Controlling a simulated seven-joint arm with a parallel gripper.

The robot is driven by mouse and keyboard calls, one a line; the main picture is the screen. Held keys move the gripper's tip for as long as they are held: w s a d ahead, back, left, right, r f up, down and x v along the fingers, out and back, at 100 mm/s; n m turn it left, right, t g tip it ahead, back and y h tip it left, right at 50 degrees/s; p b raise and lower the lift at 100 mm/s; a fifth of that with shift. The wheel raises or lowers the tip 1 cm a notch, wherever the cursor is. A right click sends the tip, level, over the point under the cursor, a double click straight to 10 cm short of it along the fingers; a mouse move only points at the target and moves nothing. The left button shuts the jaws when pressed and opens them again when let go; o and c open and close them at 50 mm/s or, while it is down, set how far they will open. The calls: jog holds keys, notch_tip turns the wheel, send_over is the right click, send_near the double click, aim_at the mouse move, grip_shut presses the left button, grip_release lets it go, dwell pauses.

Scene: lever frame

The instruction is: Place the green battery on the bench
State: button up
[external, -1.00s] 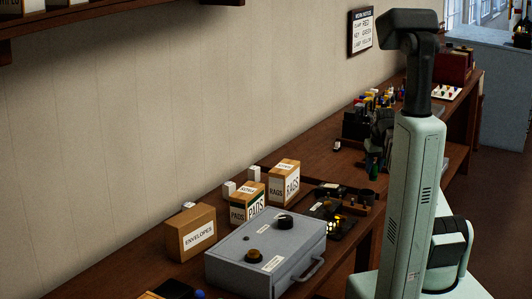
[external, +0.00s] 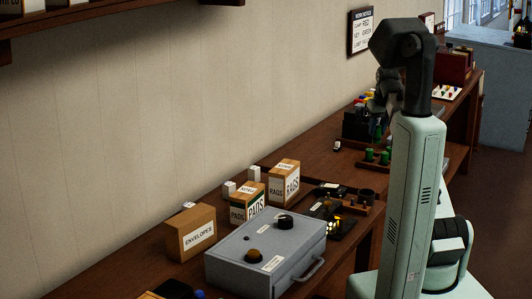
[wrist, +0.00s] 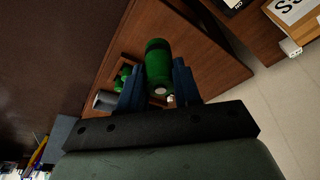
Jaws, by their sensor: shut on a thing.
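A green battery (wrist: 158,62) stands out between the blue fingers of my gripper (wrist: 158,88) in the wrist view. The fingers are shut on its sides, and its pale end faces the camera. In the external view my gripper (external: 387,98) is raised above the bench, partly behind my arm, and the held battery cannot be made out clearly there. The wooden bench (external: 140,262) runs along the wall. Other green batteries (external: 369,154) stand in a low wooden tray on it; they also show in the wrist view (wrist: 121,80).
A grey metal box (external: 245,262) with knobs and cartons of envelopes (external: 191,232), pads (external: 248,203) and rags (external: 284,181) stand on the nearer bench. A dark rack (external: 360,127) with coloured items stands behind the tray. A work notice (external: 361,32) hangs on the wall.

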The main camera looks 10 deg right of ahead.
jog(key=r, duration=0.2)
jog(key=a+r, duration=0.1)
jog(key=r, duration=0.1)
jog(key=shift+w+r, duration=0.1)
jog(key=s+a+n+y, duration=0.1)
jog(key=s+a+n, duration=0.15)
jog(key=a, duration=1.35)
jog(key=s+a+n, duration=0.1)
jog(key=a+n, duration=0.2)
jog(key=a, duration=1.3)
jog(key=s+a+n+g+y, duration=0.1)
jog(key=s+a+n, duration=0.2)
jog(key=s+a, duration=0.95)
jog(key=s+a+n+y, duration=0.1)
jog(key=s+a+n, duration=0.2)
jog(key=s+a, duration=0.95)
jog(key=d+x, duration=0.1)
jog(key=x, duration=0.6)
jog(key=s+d+f+x, duration=0.1)
jog(key=x, duration=0.7)
jog(key=d+x, duration=0.1)
jog(key=x, duration=0.7)
jog(key=shift+s+d+f, duration=0.2)
jog(key=shift+s+d, duration=0.1)
jog(key=shift+d, duration=0.05)
jog(key=shift+f, duration=0.15)
